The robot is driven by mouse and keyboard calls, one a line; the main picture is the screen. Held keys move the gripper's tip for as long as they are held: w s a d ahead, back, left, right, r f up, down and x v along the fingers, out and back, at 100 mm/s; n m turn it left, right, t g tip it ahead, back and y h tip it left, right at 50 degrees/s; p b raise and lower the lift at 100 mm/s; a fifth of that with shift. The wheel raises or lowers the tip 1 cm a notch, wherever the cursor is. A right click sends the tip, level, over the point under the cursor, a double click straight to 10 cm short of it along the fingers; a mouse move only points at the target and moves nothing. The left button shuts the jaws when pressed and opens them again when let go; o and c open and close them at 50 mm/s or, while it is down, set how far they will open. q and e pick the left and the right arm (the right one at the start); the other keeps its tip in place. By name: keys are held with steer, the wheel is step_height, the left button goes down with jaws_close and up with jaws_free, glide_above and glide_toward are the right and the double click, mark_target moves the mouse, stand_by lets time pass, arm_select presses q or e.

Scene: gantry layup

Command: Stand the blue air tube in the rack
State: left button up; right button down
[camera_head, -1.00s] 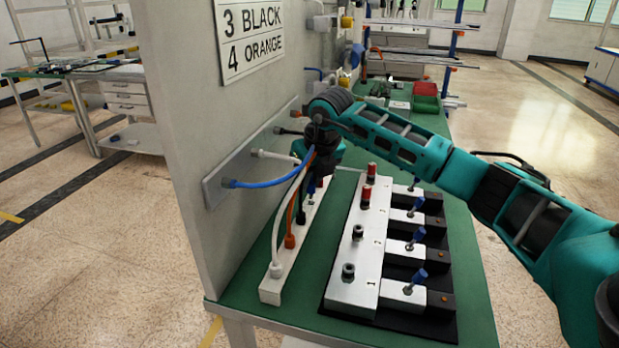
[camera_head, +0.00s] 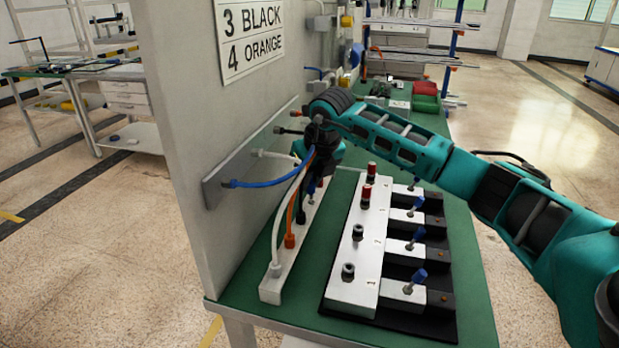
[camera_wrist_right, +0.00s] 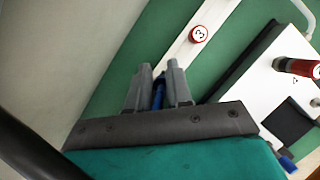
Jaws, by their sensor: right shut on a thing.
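The blue air tube (camera_head: 262,184) runs from the wall panel fitting and bends up to my right gripper (camera_head: 322,170). In the right wrist view the gripper (camera_wrist_right: 162,72) is shut on the blue tube (camera_wrist_right: 158,95), which shows as a narrow blue piece between the grey fingers. The rack is a long white strip (camera_head: 270,290) along the wall; it also shows in the right wrist view (camera_wrist_right: 180,52). The gripper is over its far part. Whether the blue end is seated in the rack or just above it is hidden. My left gripper is out of view.
White (camera_head: 275,268), orange (camera_head: 290,240) and black (camera_head: 301,216) tube ends stand in the rack. A red cap marked 3 (camera_wrist_right: 199,34) sits on the strip. A silver valve block (camera_head: 352,292) with blue-handled levers stands to the right. The wall panel (camera_head: 185,110) is close at left.

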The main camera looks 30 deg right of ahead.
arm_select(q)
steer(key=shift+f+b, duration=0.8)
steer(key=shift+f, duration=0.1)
arm_select(e)
steer(key=shift+f, duration=1.35)
steer(key=c, duration=1)
jaws_free()
steer(key=shift+o, duration=0.2)
steer(key=v, duration=0.3)
steer(key=shift+d+r, duration=0.1)
steer(key=shift+r, duration=0.25)
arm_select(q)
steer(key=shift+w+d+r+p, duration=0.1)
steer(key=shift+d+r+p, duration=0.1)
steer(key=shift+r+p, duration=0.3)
arm_select(e)
steer(key=v, duration=0.9)
steer(key=shift+s+r, duration=0.15)
steer(key=shift+r, duration=0.05)
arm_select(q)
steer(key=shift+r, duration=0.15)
arm_select(e)
steer(key=shift+f, duration=0.1)
